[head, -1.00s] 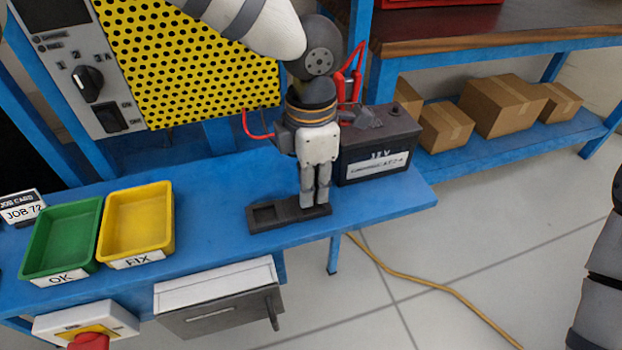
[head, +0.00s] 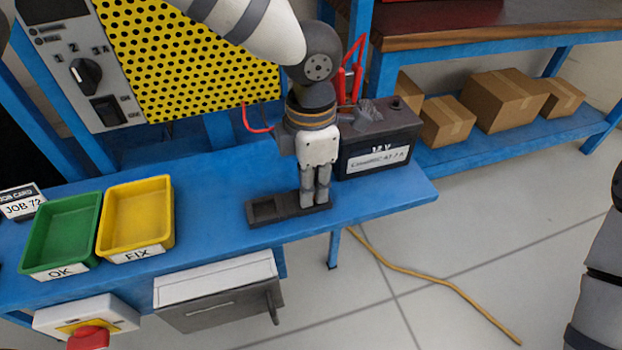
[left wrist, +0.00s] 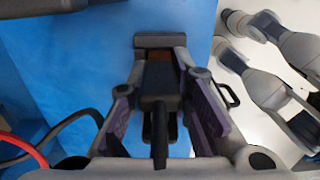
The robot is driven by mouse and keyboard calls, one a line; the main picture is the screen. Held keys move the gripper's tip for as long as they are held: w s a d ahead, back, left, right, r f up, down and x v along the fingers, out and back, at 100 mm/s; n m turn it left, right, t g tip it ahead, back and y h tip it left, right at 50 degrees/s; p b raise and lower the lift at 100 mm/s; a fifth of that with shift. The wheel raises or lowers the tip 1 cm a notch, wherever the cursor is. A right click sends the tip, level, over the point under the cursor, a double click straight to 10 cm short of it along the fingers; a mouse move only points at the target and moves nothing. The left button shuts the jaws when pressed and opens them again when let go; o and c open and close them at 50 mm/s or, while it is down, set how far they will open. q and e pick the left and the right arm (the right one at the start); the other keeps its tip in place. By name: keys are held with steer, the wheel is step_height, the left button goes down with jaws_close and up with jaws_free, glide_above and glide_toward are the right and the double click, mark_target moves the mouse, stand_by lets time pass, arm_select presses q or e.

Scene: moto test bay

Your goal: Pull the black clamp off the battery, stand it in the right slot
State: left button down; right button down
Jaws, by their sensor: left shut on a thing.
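My left gripper (head: 316,200) points straight down over the right end of the dark slot block (head: 262,212) at the bench's front edge. In the left wrist view, my left gripper (left wrist: 160,125) is shut on the black clamp (left wrist: 158,88), which lies between its fingers. The block (left wrist: 160,40) shows just beyond it. The fingers hide the clamp in the head view, and the block's right slot is covered; I cannot tell how deep the clamp sits. The left slot looks empty. The battery (head: 378,158) stands behind and right of the gripper. My right gripper is out of view.
A red cable (head: 250,123) and, in the wrist view, a black cable (left wrist: 70,125) run nearby. Green (head: 60,232) and yellow (head: 137,216) trays sit left. The bench between trays and block is clear.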

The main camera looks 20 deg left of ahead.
arm_select(q)
steer(key=c, duration=1.4)
jaws_free()
steer(key=shift+o, duration=0.2)
step_height(320, 180, up, 12)
steer(key=shift+r, duration=0.1)
